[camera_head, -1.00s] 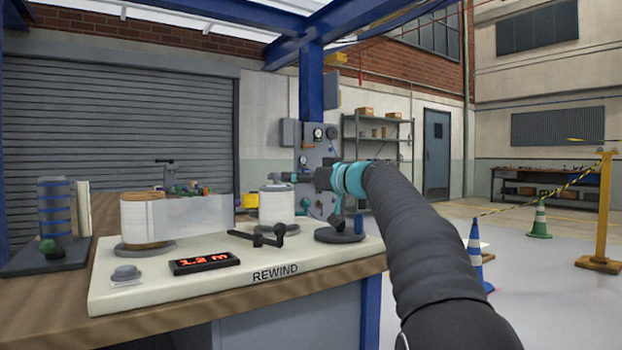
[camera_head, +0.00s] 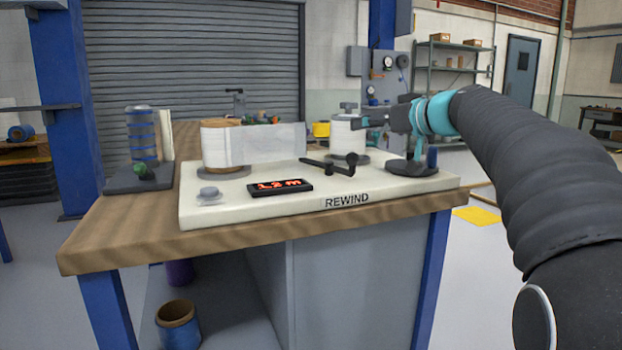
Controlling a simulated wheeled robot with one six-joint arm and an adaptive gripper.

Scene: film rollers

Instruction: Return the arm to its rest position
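My arm (camera_head: 540,180), in a black ribbed sleeve with a teal wrist, reaches in from the right over the right end of the rewind bench. My gripper (camera_head: 366,122) is small and dark, and points left beside the upper right of the right-hand white roll (camera_head: 347,140). I cannot tell whether it touches the roll or is in front of or behind it. Its fingers are too small to show whether they are open. A dark round base with a teal post (camera_head: 410,167) stands below the wrist. A translucent film (camera_head: 268,143) runs from the left roll (camera_head: 220,146) toward the right one.
A banded blue-grey roll (camera_head: 142,135) stands at left. Blue posts (camera_head: 60,110) flank the bench.

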